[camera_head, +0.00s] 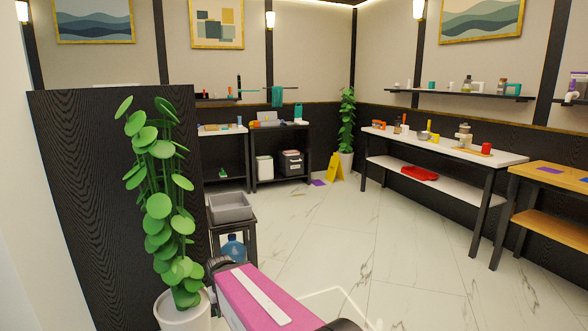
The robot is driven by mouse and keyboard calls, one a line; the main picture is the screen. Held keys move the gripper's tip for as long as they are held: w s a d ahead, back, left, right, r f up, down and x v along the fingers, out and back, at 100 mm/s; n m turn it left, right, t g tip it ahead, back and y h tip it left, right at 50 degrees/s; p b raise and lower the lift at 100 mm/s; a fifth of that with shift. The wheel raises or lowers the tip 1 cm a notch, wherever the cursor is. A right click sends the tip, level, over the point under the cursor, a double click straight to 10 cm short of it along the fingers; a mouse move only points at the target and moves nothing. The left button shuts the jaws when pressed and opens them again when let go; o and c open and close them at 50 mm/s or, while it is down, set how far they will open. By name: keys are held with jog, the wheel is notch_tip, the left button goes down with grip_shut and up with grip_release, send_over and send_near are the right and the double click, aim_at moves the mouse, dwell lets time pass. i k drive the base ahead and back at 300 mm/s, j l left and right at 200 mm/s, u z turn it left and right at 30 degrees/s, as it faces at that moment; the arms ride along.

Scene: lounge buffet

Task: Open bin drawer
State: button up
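No drawer can be clearly made out. Two bins stand on the lower shelf of a dark table (284,126) at the back: a white bin (264,168) and, on its right, a dark grey bin (291,163) with a pale label on its front. Both are far off and small, and I cannot tell whether either has a drawer or is open. A grey tray-like bin (230,208) sits on a low dark stand to the left. My gripper is not in view. A pink and white part at the bottom centre seems to be my arm, well short of the bins.
A tall potted plant (160,205) and a dark partition (75,190) block the left. A yellow floor sign (336,167) stands near the back plant. Long tables (440,142) line the right wall. The marble floor (340,235) between is clear.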

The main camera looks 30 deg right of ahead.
aim_at(293, 164)
jog(key=l+z, duration=0.15)
jog(key=z, duration=0.25)
jog(key=i+l+z, duration=0.25)
jog(key=l, duration=0.4)
jog(key=i+l+z, duration=0.25)
jog(key=i+l, duration=0.25)
jog(key=i+l+z, duration=0.25)
jog(key=i+l, duration=0.2)
jog(key=l, duration=0.15)
jog(key=i+u, duration=0.1)
jog(key=i, duration=0.4)
jog(key=i+l+u, duration=0.1)
jog(key=i, duration=0.4)
jog(key=i+l+u, duration=0.1)
jog(key=i, duration=0.4)
jog(key=i+l+u, duration=0.1)
jog(key=i+l, duration=0.15)
jog(key=i, duration=0.2)
jog(key=i+j+u, duration=0.1)
jog(key=i+u, duration=0.15)
jog(key=i, duration=0.65)
jog(key=i+u, duration=0.3)
jog(key=i, duration=0.6)
jog(key=i+u, duration=0.15)
jog(key=i, duration=1.6)
jog(key=i+j+z, duration=0.15)
jog(key=i, duration=0.2)
jog(key=i+j+z, duration=0.2)
jog(key=i+j, duration=0.1)
jog(key=i, duration=0.1)
